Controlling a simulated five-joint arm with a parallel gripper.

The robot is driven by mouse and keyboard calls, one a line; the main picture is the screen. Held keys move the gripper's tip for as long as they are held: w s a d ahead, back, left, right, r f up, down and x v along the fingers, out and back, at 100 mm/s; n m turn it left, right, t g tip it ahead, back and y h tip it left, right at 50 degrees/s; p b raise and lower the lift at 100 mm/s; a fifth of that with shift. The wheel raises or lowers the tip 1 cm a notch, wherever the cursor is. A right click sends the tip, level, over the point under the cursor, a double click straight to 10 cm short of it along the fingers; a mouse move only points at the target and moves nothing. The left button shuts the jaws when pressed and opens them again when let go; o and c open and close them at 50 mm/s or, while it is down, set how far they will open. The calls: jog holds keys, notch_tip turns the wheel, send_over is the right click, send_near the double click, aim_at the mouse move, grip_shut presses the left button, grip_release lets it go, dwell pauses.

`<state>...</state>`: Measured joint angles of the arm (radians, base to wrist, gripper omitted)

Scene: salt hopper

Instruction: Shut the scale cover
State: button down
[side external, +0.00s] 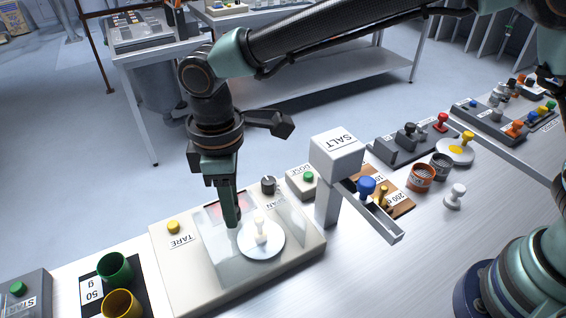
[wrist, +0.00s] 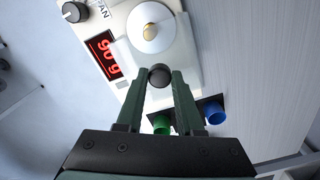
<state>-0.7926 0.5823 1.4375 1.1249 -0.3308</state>
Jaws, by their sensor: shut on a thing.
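The scale (side external: 172,270) is a cream box with a yellow TARE button. My gripper (side external: 233,222) points down beside the pan. In the wrist view my gripper (wrist: 159,80) is shut on a dark round knob (wrist: 159,73), apparently the cover's handle. The red display (wrist: 104,55) is lit.
The white SALT hopper (side external: 337,157) with its chute stands right of the scale. A green cup (side external: 114,268) and a yellow cup (side external: 122,303) stand to the left. A dark dial (side external: 268,185) sits behind the pan. Several small weights and pots fill the right.

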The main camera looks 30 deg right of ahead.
aim_at(261, 212)
jog(key=d, duration=0.5)
jog(key=shift+r, duration=0.1)
jog(key=c, duration=0.5)
grip_release()
notch_tip(261, 212, up, 12)
jog(key=shift+r, duration=0.1)
